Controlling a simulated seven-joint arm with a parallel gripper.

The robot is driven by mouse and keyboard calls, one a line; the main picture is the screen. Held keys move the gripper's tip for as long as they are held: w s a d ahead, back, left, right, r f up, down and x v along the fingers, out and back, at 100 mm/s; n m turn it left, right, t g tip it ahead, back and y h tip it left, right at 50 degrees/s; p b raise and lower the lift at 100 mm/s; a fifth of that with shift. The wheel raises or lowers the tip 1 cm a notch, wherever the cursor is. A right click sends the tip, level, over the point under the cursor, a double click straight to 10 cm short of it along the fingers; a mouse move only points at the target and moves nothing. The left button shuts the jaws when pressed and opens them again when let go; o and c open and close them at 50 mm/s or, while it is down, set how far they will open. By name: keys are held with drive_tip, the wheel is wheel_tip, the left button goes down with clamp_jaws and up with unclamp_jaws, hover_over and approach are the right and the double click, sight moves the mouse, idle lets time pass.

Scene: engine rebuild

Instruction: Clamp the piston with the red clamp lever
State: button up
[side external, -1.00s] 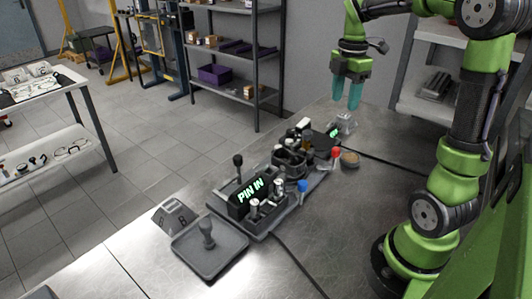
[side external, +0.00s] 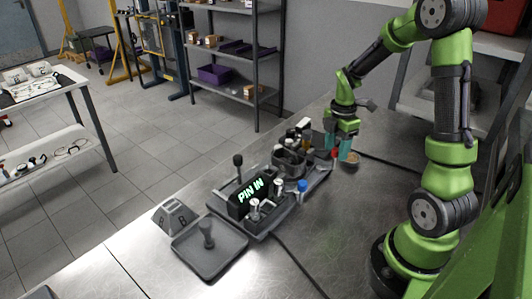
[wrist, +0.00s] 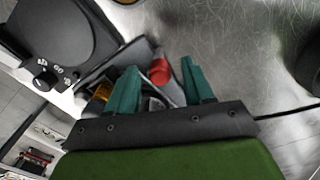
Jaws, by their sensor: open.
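The red clamp lever's knob (side external: 335,153) stands at the right side of the dark fixture (side external: 318,182). My gripper (side external: 339,150) is over that end of the fixture, pointing down, with its teal fingers close to the red knob. In the wrist view the red knob (wrist: 160,72) shows between the two spread teal fingers of my gripper (wrist: 160,80); I cannot tell whether either touches it. The gripper is open and holds nothing. The piston is not clearly distinguishable among the dark parts on the fixture.
A blue-knobbed lever (side external: 302,186), a black-knobbed lever (side external: 238,160) and a "PIN IN" display (side external: 255,190) are on the fixture. A grey tray (side external: 232,258) and an angled block (side external: 175,217) lie left. A round brown-topped piece (side external: 351,158) sits beside my gripper.

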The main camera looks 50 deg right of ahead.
clamp_jaws()
idle(0.3)
drive_tip(key=shift+s+a+m, duration=0.1)
drive_tip(key=shift+m, duration=0.3)
drive_tip(key=shift+a+m, duration=0.85)
drive_tip(key=shift+m, duration=1.7)
drive_tip(key=shift+a+m, duration=0.9)
drive_tip(key=shift+m, duration=1.6)
drive_tip(key=shift+a+m, duration=0.85)
drive_tip(key=shift+m, duration=1.7)
unclamp_jaws()
